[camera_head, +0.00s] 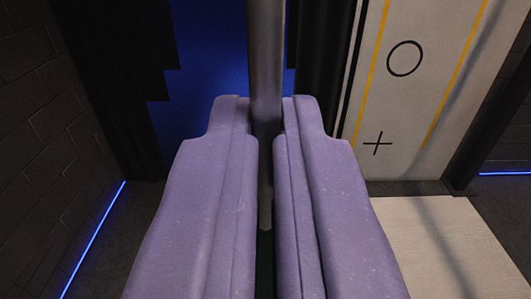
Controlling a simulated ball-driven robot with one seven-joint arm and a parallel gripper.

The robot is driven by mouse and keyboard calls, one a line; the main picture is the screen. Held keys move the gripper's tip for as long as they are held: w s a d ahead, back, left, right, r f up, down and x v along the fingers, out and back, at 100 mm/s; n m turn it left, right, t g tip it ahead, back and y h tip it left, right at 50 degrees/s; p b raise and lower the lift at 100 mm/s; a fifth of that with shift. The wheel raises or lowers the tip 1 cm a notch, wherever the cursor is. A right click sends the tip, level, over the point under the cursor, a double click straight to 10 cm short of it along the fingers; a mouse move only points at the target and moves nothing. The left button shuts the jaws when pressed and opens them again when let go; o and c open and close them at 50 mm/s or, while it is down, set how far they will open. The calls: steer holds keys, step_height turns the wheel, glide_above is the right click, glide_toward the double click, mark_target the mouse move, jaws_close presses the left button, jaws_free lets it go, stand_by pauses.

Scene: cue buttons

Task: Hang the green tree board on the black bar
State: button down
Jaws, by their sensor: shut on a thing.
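My gripper (265,130) shows as two purple fingers in the lower middle of the view. It is shut on an upright dark grey bar (266,55), which runs from the top edge down between the fingers. A narrow dark green strip (264,262) shows in the gap below the bar's lower end; I cannot tell if it is part of the green tree board. No tree shape is in clear view. I cannot tell whether the grey bar belongs to the board or is the black bar.
A blue panel (210,50) with stepped black edges stands behind. At right is a white panel (425,80) with a circle, a plus and yellow lines, above a pale floor slab (450,240). A dark brick wall (40,120) and blue light strip (95,235) are at left.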

steer(key=shift+r, duration=0.1)
steer(key=c, duration=0.7)
jaws_free()
steer(key=shift+s, duration=0.1)
stand_by(0.5)
steer(key=s+b, duration=0.1)
steer(key=s, duration=0.2)
steer(key=s+b, duration=0.2)
steer(key=shift+s+f, duration=0.2)
steer(key=shift+s, duration=0.2)
steer(key=shift+s+b, duration=0.35)
steer(key=shift+b, duration=0.6)
